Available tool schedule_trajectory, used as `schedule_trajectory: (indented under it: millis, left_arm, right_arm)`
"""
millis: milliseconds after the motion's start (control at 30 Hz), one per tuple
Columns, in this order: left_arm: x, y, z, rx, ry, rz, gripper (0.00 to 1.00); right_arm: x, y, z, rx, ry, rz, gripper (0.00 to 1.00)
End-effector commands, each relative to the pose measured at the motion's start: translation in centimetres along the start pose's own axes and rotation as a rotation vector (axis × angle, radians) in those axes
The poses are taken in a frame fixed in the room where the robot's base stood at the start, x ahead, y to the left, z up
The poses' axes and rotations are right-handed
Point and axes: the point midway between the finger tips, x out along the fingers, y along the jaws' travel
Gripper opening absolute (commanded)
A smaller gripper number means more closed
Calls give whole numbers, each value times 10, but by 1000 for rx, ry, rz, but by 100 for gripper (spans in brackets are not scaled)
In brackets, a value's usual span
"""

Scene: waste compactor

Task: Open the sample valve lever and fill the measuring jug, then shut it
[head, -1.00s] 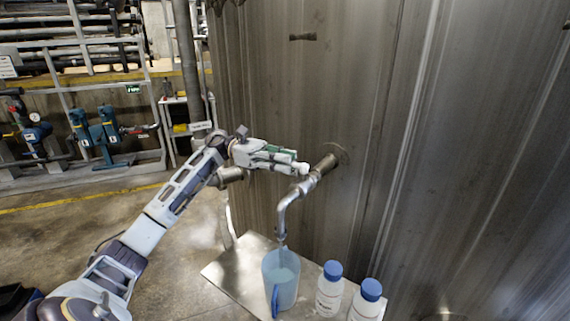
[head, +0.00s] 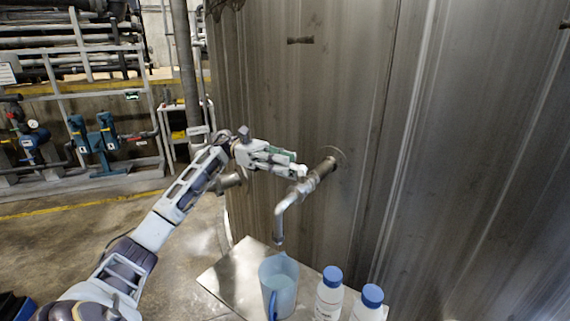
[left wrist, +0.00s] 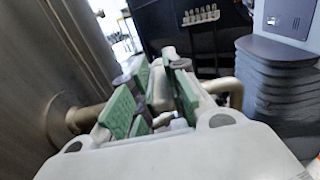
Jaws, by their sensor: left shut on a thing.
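The sample valve is a metal pipe (head: 318,177) coming out of the tank wall, with a spout (head: 281,222) bent downward. My left gripper (head: 292,168) is at the top of this valve, shut on a part mostly hidden between its fingers, by its place the lever. In the left wrist view the green-padded fingers (left wrist: 155,100) stand on either side of a pale part in front of the pipe. The blue translucent measuring jug (head: 279,287) stands upright under the spout. Its liquid level and any stream are hard to make out. My right gripper is not in view.
A metal shelf (head: 232,277) carries the jug and two white bottles with blue caps (head: 330,295) (head: 367,303) to its right. The large ribbed metal tank (head: 400,130) closes off the back and right. Open floor (head: 185,245) lies to the left, with pumps and railings beyond.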

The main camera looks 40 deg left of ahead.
Motion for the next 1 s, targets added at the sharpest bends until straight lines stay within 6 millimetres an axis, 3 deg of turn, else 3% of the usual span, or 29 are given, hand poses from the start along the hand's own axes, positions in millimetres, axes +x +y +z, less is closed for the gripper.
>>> schedule_trajectory:
  millis: [100,133,300,733,1000]
  left_arm:
    - [0,1,1,1,-1,4,0]
    - [0,1,1,1,-1,4,17]
    - [0,1,1,1,-1,3,38]
    - [-3,0,0,0,-1,2,38]
    - [-23,1,0,1,-1,4,38]
  right_arm:
    - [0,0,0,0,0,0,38]
    - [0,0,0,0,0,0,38]
    - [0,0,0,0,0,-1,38]
    - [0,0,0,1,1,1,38]
    - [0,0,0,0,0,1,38]
